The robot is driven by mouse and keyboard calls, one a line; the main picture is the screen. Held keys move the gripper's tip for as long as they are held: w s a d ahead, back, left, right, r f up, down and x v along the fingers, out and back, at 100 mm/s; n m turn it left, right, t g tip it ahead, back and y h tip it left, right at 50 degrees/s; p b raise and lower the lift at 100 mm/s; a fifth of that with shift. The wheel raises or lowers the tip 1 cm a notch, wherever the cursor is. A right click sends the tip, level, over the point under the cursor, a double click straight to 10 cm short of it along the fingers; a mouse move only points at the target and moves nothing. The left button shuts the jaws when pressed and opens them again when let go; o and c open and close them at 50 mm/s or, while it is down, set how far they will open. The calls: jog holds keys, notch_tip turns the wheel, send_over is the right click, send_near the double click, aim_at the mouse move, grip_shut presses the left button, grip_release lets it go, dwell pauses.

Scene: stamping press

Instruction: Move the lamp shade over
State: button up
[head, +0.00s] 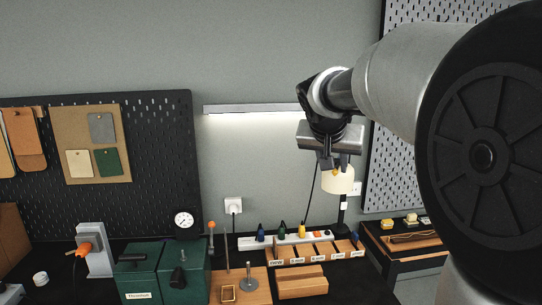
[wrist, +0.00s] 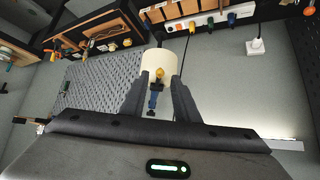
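The cream lamp shade (head: 338,181) is on a dark lamp stand (head: 342,212) at the right end of the bench, against the wall. My gripper (head: 331,166) is just above and in front of it, covering part of its top. In the wrist view the shade (wrist: 157,61) lies ahead of my gripper (wrist: 159,78), whose fingers are spread apart near the shade's two sides. I see no clear contact. A small orange-and-blue piece (wrist: 153,100) shows between the fingers; I cannot tell what it is.
A power strip (head: 285,241) and a wooden slotted rack (head: 315,252) stand left of the lamp. A green press body (head: 184,268) with a dial gauge (head: 184,220) is farther left. A perforated panel (head: 385,155) rises at the right. A lit wall light (head: 250,109) is above.

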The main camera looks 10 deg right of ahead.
aim_at(335, 171)
jog(key=x, duration=0.3)
jog(key=shift+w+d+f, duration=0.15)
jog(key=shift+w+f, duration=0.05)
jog(key=shift+f, duration=0.05)
jog(key=shift+c, duration=0.4)
jog(key=c, duration=0.5)
jog(key=shift+w+r+p, duration=0.15)
jog(key=shift+r+p, duration=0.95)
jog(key=shift+r, duration=0.2)
jog(key=shift+w+d+r+p, duration=0.1)
jog(key=shift+r+p, duration=0.35)
jog(key=shift+r, duration=0.05)
jog(key=shift+w+d+r+p, duration=0.15)
jog(key=shift+w+r+p, duration=0.15)
jog(key=shift+r+p, duration=0.25)
